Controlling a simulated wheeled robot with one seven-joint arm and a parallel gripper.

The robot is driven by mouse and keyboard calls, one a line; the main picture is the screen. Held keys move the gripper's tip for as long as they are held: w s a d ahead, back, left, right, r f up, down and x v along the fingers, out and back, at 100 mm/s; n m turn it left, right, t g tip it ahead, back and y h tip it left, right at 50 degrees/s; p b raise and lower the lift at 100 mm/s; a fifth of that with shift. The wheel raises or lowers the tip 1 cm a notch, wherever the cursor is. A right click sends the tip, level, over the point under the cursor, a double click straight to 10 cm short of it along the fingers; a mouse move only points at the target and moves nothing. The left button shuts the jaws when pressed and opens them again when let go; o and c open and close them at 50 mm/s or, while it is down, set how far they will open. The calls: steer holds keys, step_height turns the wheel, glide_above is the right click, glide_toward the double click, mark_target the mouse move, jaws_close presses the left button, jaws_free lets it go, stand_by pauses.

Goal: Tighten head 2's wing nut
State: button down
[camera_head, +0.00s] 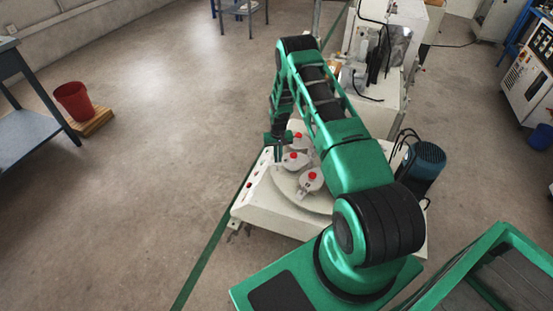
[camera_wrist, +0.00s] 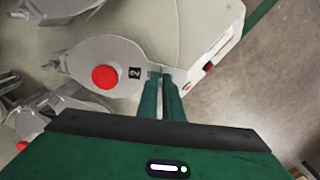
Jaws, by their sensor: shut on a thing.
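Head 2 is a light grey plate with a red knob and a black label marked 2; in the wrist view it (camera_wrist: 85,60) lies left of my fingers. My gripper (camera_wrist: 163,76) points down at the label end of head 2, with its two green fingers close together. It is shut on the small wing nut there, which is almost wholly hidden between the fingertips. In the head view my gripper (camera_head: 277,148) is at the left side of the heads on the pale machine (camera_head: 262,205). The nut cannot be made out there.
Other red-knobbed heads (camera_head: 311,180) sit close by on the round plate. A row of small buttons (camera_head: 249,184) runs along the machine's left edge. A blue motor (camera_head: 425,160) stands at its right. A red bucket (camera_head: 74,101) stands far left; the floor between is clear.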

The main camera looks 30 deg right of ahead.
stand_by(0.4)
steer(key=c, duration=1.9)
jaws_free()
steer(key=shift+r, duration=0.15)
step_height(320, 180, up, 10)
steer(key=shift+r, duration=0.2)
